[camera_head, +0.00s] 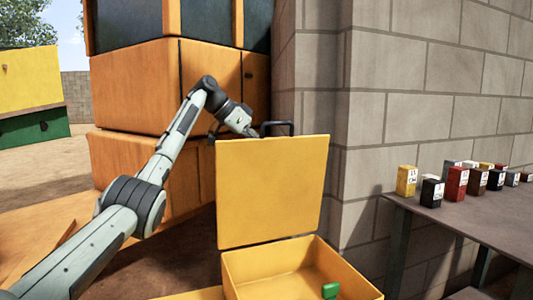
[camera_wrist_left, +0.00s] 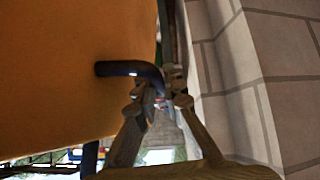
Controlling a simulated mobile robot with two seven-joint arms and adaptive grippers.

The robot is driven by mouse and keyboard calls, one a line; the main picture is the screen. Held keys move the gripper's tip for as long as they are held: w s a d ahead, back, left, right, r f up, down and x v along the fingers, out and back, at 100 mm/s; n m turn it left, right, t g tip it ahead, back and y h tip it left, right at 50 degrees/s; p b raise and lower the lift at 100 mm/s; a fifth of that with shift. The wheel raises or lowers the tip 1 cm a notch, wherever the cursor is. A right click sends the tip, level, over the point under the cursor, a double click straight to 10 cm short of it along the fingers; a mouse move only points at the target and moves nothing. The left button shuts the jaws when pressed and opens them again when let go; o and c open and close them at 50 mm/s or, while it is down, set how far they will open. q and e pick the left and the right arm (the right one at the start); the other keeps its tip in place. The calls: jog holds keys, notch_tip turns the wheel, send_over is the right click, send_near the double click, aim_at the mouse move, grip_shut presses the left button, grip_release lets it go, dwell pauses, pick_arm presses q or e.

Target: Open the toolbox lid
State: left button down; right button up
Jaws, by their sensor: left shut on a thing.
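The yellow toolbox (camera_head: 262,266) is at the bottom centre of the head view, its interior showing. Its lid (camera_head: 272,190) stands roughly upright at the back of the box. A dark handle (camera_head: 287,123) shows above the lid's top edge. My left gripper (camera_head: 253,132) is at this handle, its fingertips partly hidden behind the lid. In the left wrist view its fingers (camera_wrist_left: 167,88) are closed at the black bent handle (camera_wrist_left: 125,68), beside the orange-lit lid surface (camera_wrist_left: 60,75). My right gripper is not in view.
A small green object (camera_head: 330,290) lies inside the toolbox. A grey block wall (camera_head: 400,120) rises behind and to the right. A table (camera_head: 470,220) at right bears several small coloured boxes. A large orange cabinet-like structure (camera_head: 140,90) stands behind my left arm.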

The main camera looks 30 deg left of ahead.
pick_arm(q)
jog(key=shift+w+a+f, duration=0.1)
jog(key=shift+w+a, duration=0.1)
jog(key=shift+w, duration=0.05)
dwell(0.3)
jog(key=c, duration=1.6)
grip_release()
jog(key=v, duration=1.2)
jog(key=shift+a, duration=0.15)
jog(key=shift+f, duration=0.15)
